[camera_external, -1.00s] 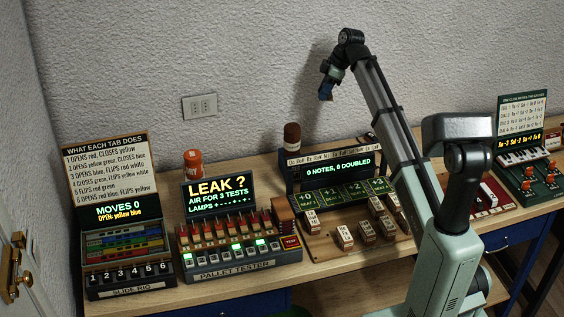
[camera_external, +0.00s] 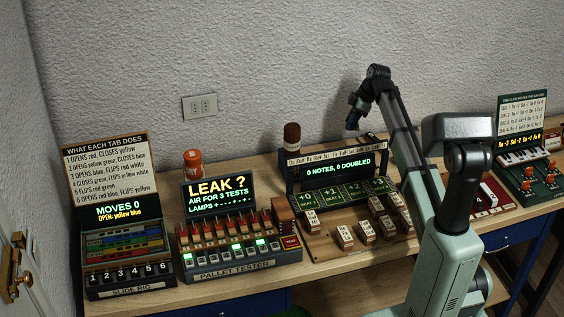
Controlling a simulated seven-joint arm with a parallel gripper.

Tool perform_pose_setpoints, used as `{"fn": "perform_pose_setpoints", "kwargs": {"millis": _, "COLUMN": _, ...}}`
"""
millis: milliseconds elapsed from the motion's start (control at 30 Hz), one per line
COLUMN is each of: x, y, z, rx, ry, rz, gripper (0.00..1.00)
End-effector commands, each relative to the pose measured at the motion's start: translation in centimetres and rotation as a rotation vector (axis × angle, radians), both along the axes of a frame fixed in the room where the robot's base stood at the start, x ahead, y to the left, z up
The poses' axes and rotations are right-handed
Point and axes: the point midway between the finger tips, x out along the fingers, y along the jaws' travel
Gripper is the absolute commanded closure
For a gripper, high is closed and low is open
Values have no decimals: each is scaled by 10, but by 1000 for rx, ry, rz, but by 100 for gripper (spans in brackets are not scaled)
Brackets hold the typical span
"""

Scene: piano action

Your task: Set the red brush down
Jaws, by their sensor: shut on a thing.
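My gripper (camera_external: 353,122) is held high in front of the wall, above the back of the bench and the note-tile board. It is shut on the red brush, which is too small and dark at the fingertips to make out clearly. The gripper points down and is well clear of the bench top.
The bench carries a slide rig (camera_external: 125,245), a pallet tester (camera_external: 238,250) and a board with several note tiles (camera_external: 345,236). An orange-red jar (camera_external: 193,163) and a brown-capped jar (camera_external: 292,136) stand behind. A red panel (camera_external: 490,195) and a small keyboard (camera_external: 522,165) are at right.

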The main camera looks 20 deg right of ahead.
Motion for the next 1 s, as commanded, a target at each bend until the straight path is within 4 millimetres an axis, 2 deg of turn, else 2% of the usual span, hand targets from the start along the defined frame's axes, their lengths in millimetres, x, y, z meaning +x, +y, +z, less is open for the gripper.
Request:
{"fn": "perform_pose_setpoints", "kwargs": {"millis": 33, "x": -1, "y": 0, "z": -12, "rx": 0, "ry": 2, "rz": 0, "gripper": 100}}
{"fn": "perform_pose_setpoints", "kwargs": {"millis": 133, "x": -1, "y": 0, "z": -28, "rx": 0, "ry": 1, "rz": -1, "gripper": 100}}
{"fn": "perform_pose_setpoints", "kwargs": {"millis": 467, "x": 0, "y": 0, "z": -58, "rx": 0, "ry": 1, "rz": 0, "gripper": 100}}
{"fn": "perform_pose_setpoints", "kwargs": {"millis": 733, "x": -1, "y": 0, "z": -99, "rx": 0, "ry": 1, "rz": -1, "gripper": 100}}
{"fn": "perform_pose_setpoints", "kwargs": {"millis": 1000, "x": 0, "y": 0, "z": -119, "rx": 0, "ry": 1, "rz": 0, "gripper": 100}}
